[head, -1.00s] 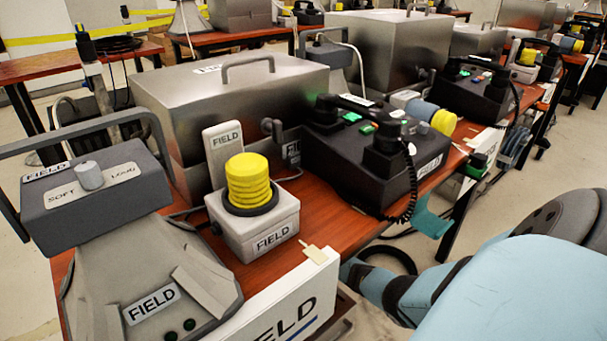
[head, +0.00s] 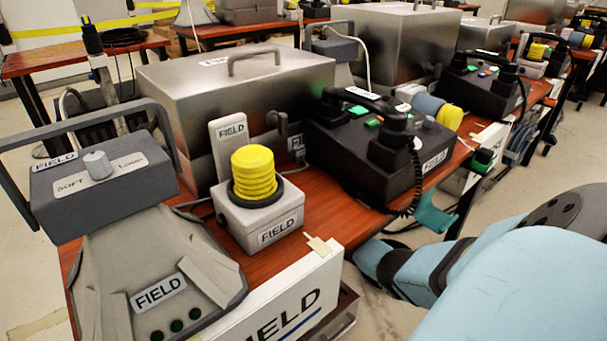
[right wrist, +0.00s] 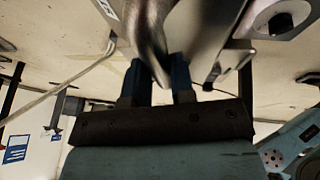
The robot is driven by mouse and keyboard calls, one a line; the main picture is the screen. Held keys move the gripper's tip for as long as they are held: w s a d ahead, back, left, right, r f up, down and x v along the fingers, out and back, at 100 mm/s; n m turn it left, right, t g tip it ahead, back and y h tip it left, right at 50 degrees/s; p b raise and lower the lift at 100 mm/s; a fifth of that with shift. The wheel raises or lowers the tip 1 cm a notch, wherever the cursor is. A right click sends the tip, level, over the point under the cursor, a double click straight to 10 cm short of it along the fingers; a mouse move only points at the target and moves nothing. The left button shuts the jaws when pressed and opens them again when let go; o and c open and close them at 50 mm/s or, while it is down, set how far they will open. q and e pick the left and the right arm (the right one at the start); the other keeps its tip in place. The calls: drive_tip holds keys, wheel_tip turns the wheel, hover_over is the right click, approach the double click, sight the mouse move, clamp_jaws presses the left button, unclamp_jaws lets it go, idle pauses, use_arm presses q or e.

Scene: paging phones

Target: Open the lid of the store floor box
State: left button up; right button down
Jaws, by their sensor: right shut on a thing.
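Several grey metal boxes with lids show in the head view, and no label there reads store floor. The nearest box (head: 205,115) has a closed lid with a bar handle on top and stands behind gear labelled FIELD. A second metal box (head: 395,45) stands farther back. My right gripper (right wrist: 158,75) shows in the right wrist view, its blue fingers shut on a blurred grey metal bar (right wrist: 150,38). I cannot tell which box the bar belongs to. My right gripper is out of the head view. My left gripper is in neither view.
A teal piece (head: 435,213) juts from the table's right edge. Open floor lies to the right.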

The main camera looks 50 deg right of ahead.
drive_tip(key=shift+w+r, duration=0.25)
drive_tip(key=shift+w, duration=0.2)
drive_tip(key=c, duration=1)
unclamp_jaws()
drive_tip(key=shift+f, duration=0.25)
drive_tip(key=shift+o, duration=0.2)
drive_tip(key=shift+r, duration=0.2)
